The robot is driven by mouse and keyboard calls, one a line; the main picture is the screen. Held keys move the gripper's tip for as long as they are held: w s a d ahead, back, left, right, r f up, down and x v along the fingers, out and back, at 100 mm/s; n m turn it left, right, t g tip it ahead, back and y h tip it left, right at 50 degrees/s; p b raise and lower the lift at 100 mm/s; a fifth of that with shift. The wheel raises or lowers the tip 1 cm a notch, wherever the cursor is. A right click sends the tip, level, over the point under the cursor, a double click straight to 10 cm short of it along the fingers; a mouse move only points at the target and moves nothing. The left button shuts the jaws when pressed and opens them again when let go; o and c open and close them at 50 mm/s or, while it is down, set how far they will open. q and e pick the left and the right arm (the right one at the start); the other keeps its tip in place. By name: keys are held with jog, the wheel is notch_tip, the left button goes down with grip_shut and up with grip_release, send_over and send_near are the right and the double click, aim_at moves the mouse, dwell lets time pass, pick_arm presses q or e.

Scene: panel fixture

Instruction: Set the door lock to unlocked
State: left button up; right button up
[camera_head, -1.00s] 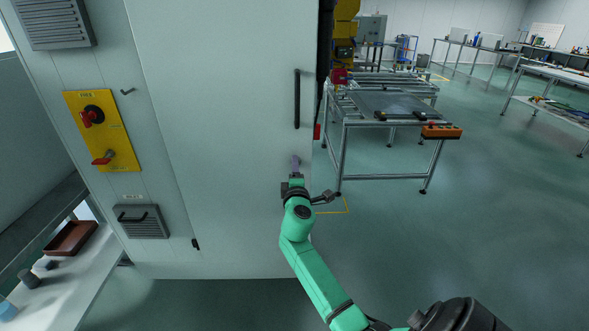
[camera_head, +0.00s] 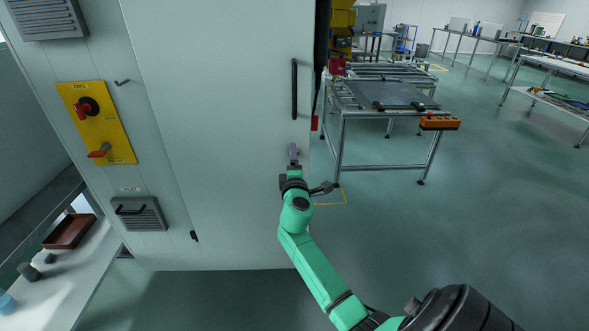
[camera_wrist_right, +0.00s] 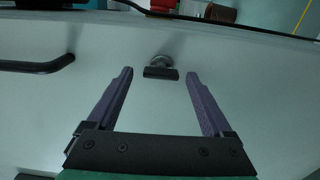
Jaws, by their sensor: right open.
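The door lock (camera_wrist_right: 160,68) is a small round metal base with a dark flat turn-piece on the pale cabinet door (camera_head: 230,130). In the right wrist view the turn-piece lies roughly crosswise, near level in the picture. My right gripper (camera_wrist_right: 160,78) is open, its two purple fingers on either side of the lock's line with a gap to each side; I cannot tell how far the tips are from the door. In the head view the right gripper (camera_head: 294,154) is at the door's lower right and I cannot make out the lock there. My left gripper is not in view.
A black door handle (camera_head: 294,90) is above the gripper; in the wrist view it is at left (camera_wrist_right: 35,66). A yellow switch panel (camera_head: 97,122) with red knobs is at left. A metal-framed table (camera_head: 385,143) stands right of the cabinet, with open floor in front.

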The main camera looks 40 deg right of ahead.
jog(key=b+v, duration=0.1)
jog(key=v, duration=1.3)
jog(key=shift+b, duration=0.3)
jog(key=s+a+f+g+y+p, duration=0.1)
jog(key=a+f+g+y, duration=0.15)
jog(key=f, duration=0.85)
jog(key=s+a+f+m+g+y+p, duration=0.1)
jog(key=a+f+y, duration=0.15)
jog(key=f, duration=0.95)
jog(key=s+a+f+g+y+p, duration=0.1)
jog(key=s+a+f+g+y, duration=0.15)
jog(key=f, duration=0.85)
jog(key=s+a+f+m+g+y, duration=0.2)
jog(key=s+f+m+g, duration=0.1)
jog(key=s+f, duration=0.8)
jog(key=s+f+m+g, duration=0.1)
jog(key=s+f, duration=0.2)
jog(key=s, duration=0.3)
jog(key=s+f+m+g+y+p, duration=0.1)
jog(key=s+f+m+g, duration=0.1)
jog(key=s, duration=0.5)
jog(key=s+f+m+g, duration=0.1)
jog(key=s+f, duration=0.2)
jog(key=s, duration=0.3)
jog(key=shift+s+d+f, duration=0.25)
jog(key=shift+d+f, duration=0.05)
